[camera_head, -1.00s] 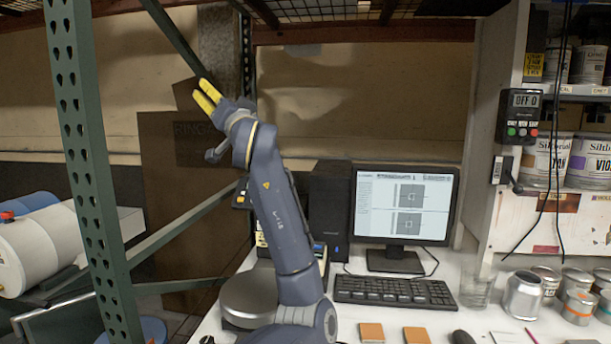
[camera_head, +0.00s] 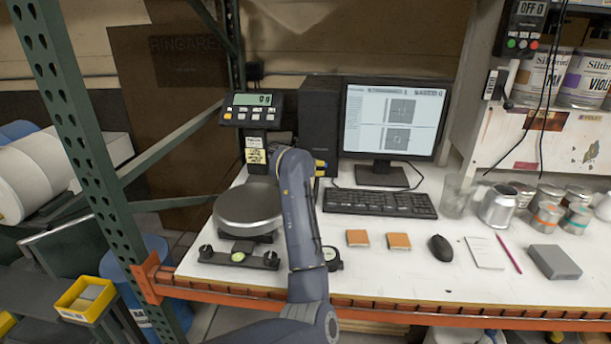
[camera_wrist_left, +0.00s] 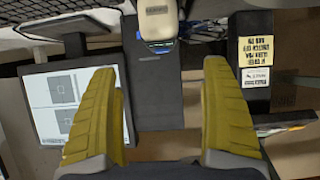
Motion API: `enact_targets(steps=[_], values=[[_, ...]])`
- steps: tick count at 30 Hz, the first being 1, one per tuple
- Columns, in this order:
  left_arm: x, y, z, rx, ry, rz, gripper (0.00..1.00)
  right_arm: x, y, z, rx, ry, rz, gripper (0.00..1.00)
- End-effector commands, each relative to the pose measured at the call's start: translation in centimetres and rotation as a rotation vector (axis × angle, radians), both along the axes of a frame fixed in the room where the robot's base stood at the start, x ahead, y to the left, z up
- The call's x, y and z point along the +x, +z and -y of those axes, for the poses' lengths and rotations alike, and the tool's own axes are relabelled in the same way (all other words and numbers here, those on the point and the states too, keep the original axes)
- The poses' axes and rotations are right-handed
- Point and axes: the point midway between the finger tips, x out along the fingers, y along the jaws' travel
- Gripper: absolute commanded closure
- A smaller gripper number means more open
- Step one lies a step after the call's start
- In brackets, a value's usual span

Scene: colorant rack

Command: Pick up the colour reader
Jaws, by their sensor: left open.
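My left gripper (camera_head: 320,167) is in front of the black computer tower, its yellow fingertips partly hidden by my own arm. In the left wrist view, the gripper (camera_wrist_left: 160,66) is open, its two yellow fingers wide apart with nothing between them. A rounded cream device (camera_wrist_left: 157,18) with a blue lower part shows at the top edge of that view, beyond the fingertips. It may be the colour reader; I cannot tell for sure. In the head view it is not visible, perhaps hidden behind my arm. My right gripper is not in view.
A scale (camera_head: 249,207) stands left of my arm. The computer tower (camera_head: 318,118), monitor (camera_head: 392,120) and keyboard (camera_head: 380,203) are behind. Orange squares (camera_head: 357,238), a mouse (camera_head: 441,248), a grey box (camera_head: 554,262) and several cans (camera_head: 546,217) lie to the right.

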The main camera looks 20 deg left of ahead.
Motion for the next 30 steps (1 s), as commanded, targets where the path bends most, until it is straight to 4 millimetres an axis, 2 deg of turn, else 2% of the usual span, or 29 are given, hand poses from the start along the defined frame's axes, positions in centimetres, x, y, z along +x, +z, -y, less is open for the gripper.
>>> enact_targets(steps=[6,15,30], values=[[3.2,-1.7,-1.0,0.002,0.001,-0.002,0.18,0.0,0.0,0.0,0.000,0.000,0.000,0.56],[6.6,-3.6,-2.0,0.003,0.001,0.000,0.18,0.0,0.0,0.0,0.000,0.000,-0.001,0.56],[8.7,-4.9,-2.6,0.004,0.002,0.001,0.18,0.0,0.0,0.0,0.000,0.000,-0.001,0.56]])
